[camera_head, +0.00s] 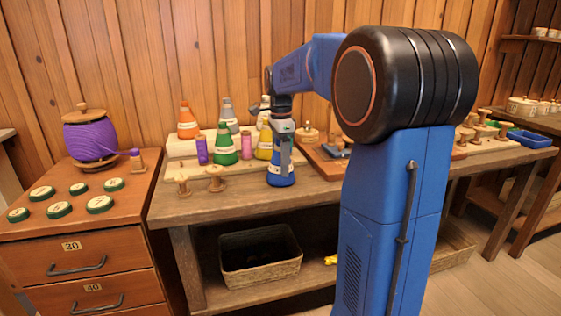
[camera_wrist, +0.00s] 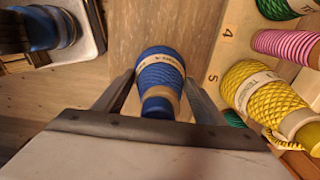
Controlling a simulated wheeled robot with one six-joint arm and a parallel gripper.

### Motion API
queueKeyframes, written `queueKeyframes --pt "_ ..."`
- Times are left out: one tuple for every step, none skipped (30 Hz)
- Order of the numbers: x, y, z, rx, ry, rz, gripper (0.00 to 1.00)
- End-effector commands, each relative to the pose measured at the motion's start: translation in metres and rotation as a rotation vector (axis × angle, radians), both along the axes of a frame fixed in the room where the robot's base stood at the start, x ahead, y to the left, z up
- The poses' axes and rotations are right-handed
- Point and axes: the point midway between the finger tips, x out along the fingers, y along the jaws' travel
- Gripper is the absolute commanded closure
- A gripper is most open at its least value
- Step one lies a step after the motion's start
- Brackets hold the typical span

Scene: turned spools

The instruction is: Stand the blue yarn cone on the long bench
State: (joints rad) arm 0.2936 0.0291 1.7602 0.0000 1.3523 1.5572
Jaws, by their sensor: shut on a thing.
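The blue yarn cone (camera_head: 280,172) is upright between the fingers of my gripper (camera_head: 284,138), near the front edge of the long wooden bench (camera_head: 235,203). In the wrist view the blue cone (camera_wrist: 160,75) has a pale label band, and the two fingers (camera_wrist: 158,98) close on its sides.
A pale numbered board at the back holds a green cone (camera_head: 225,145), a yellow cone (camera_head: 264,143) and an orange cone (camera_head: 187,119). In the wrist view a yellow cone (camera_wrist: 262,95) is close on the right. Wooden spools (camera_head: 215,178) stand left on the bench.

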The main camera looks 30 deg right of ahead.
Motion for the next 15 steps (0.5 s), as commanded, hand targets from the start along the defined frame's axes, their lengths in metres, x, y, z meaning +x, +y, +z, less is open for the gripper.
queueKeyframes --pt "0.0002 -0.0001 0.0003 -0.001 -0.002 0.000 0.77" --pt "0.0002 -0.0001 0.0005 -0.001 -0.002 0.000 0.77" --pt "0.0002 -0.0001 0.0006 -0.001 -0.002 0.000 0.77" --pt "0.0002 -0.0001 0.0006 -0.001 -0.002 0.000 0.77" --pt "0.0002 -0.0001 0.0007 -0.001 -0.002 0.000 0.77" --pt "0.0001 0.0000 0.0005 -0.001 -0.002 0.000 0.77" --pt "0.0001 0.0000 0.0002 0.000 -0.001 0.000 0.77" --pt "0.0001 0.0000 -0.0004 0.000 -0.001 0.000 0.77" --pt "0.0001 0.0000 -0.0014 0.000 -0.001 0.000 0.77" --pt "0.0001 0.0000 -0.0015 0.000 -0.001 0.000 0.29" --pt "0.0001 0.0000 -0.0014 0.000 -0.001 0.000 0.22" --pt "0.0001 0.0000 -0.0013 0.000 -0.001 0.000 0.17" --pt "0.0001 0.0000 -0.0013 0.000 -0.001 0.000 0.17" --pt "0.0001 0.0000 -0.0013 0.000 -0.001 0.000 0.17" --pt "0.0001 0.0000 -0.0013 0.000 -0.001 0.000 0.17"
